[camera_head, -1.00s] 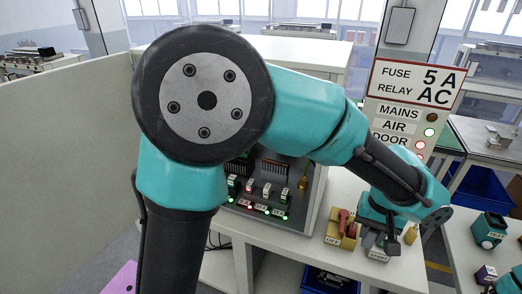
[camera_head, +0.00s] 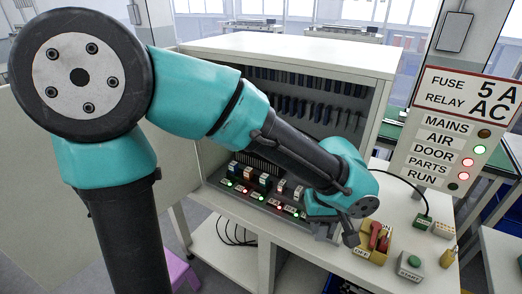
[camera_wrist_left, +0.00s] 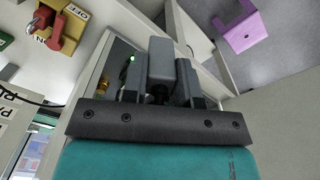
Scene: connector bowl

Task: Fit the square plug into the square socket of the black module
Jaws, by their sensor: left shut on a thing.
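My left gripper (camera_wrist_left: 158,88) is shut on a dark grey block (camera_wrist_left: 161,62), seen between its fingers in the left wrist view. In the head view my left gripper (camera_head: 338,228) hangs at the cabinet's front right edge, by the yellow switch box; what it holds cannot be made out there. I cannot tell whether the grey block is the square plug. The black module and its square socket cannot be told apart in the dark cabinet. My right gripper is not in view.
The open cabinet (camera_head: 300,62) holds rows of dark parts above a lit panel (camera_head: 262,198). To the right are a red-handled yellow switch box (camera_head: 374,243), a green START button (camera_head: 411,262) and a cabled green plug (camera_head: 423,221). A purple stool (camera_head: 181,272) stands below left.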

